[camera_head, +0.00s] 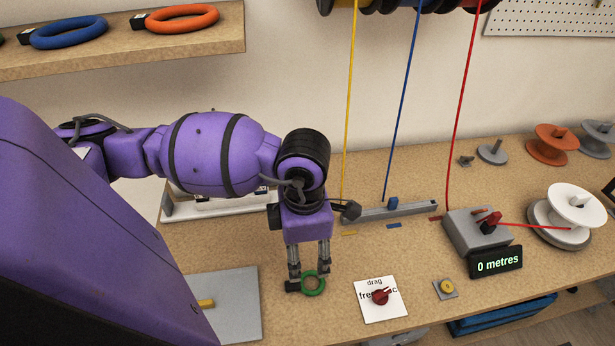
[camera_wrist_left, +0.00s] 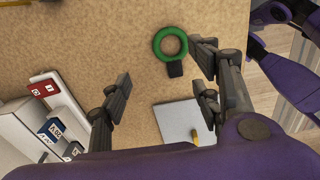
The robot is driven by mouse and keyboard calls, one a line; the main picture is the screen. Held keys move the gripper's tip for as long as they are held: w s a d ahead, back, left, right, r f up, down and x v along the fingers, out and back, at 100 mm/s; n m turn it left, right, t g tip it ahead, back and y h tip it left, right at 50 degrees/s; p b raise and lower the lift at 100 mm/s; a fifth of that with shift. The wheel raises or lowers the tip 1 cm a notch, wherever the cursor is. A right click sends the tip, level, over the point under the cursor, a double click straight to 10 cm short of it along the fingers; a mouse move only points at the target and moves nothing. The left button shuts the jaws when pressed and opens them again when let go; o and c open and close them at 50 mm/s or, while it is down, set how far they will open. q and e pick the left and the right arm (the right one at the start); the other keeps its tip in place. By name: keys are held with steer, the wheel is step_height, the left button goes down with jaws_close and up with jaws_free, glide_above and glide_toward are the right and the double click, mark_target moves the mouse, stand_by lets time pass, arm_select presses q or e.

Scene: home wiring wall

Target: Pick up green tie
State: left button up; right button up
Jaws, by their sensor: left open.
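The green tie (camera_head: 313,285) is a small green ring lying on the wooden bench near its front edge. In the left wrist view the green tie (camera_wrist_left: 157,44) shows whole, with its black clasp (camera_wrist_left: 175,69) toward the gripper. My left gripper (camera_head: 309,270) points down at the tie, its fingers apart, the tips close above or beside the ring. In the left wrist view the open left gripper (camera_wrist_left: 161,82) has nothing between its fingers, and the ring lies beyond them, nearer the right-hand finger. I cannot tell whether any finger touches it.
A white card with a red knob (camera_head: 380,297) lies right of the tie. A grey plate (camera_head: 240,295) lies to the left. A grey box (camera_head: 478,232), a "0 metres" display (camera_head: 496,262) and spools stand right. A shelf (camera_head: 120,52) holds blue and orange rings.

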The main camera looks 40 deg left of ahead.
mark_target(311, 281)
arm_select(q)
steer(key=shift+s+f, duration=0.1)
steer(key=shift+f, duration=0.4)
steer(key=shift+s+d+f, duration=0.15)
steer(key=shift+d+f, duration=0.05)
steer(key=shift+f, duration=0.2)
steer(key=shift+s+d+f, duration=0.1)
steer(key=shift+d+f, duration=0.05)
steer(key=shift+f, duration=0.25)
steer(key=f, duration=0.2)
steer(key=d+f, duration=0.1)
steer(key=shift+w+f, duration=0.2)
steer(key=shift+f, duration=0.65)
arm_select(e)
steer(key=shift+s+d, duration=0.3)
steer(key=shift+s, duration=0.25)
arm_select(q)
steer(key=c, duration=0.8)
